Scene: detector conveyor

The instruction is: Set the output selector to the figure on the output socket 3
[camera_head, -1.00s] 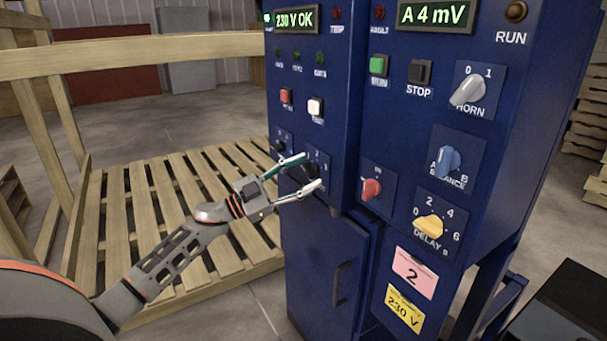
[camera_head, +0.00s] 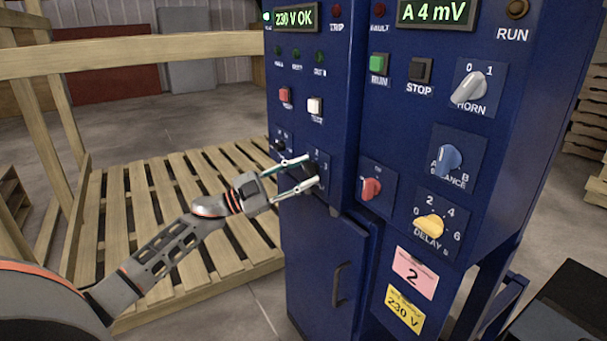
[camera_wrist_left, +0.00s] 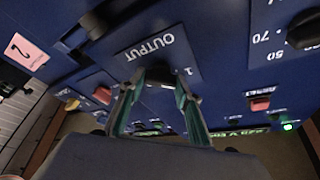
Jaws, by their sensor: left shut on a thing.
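The output selector (camera_head: 311,167) is a dark knob on a blue panel, low on the left part of the blue cabinet. In the left wrist view its plate (camera_wrist_left: 152,52) reads OUTPUT upside down, with a 1 beside the dark knob. My left gripper (camera_head: 310,171) has its fingers on either side of this knob and is shut on it; it also shows in the left wrist view (camera_wrist_left: 160,82). The fingers partly hide the knob, and I cannot tell which figure it points at. I cannot make out output socket 3. My right gripper is not in view.
A red knob (camera_head: 371,189) sits close right of the selector, and a small dark knob (camera_head: 280,146) close left. Blue balance (camera_head: 448,158) and yellow delay (camera_head: 429,225) knobs are further right. A pink label (camera_head: 414,272) shows 2. A wooden pallet (camera_head: 128,205) lies behind my arm.

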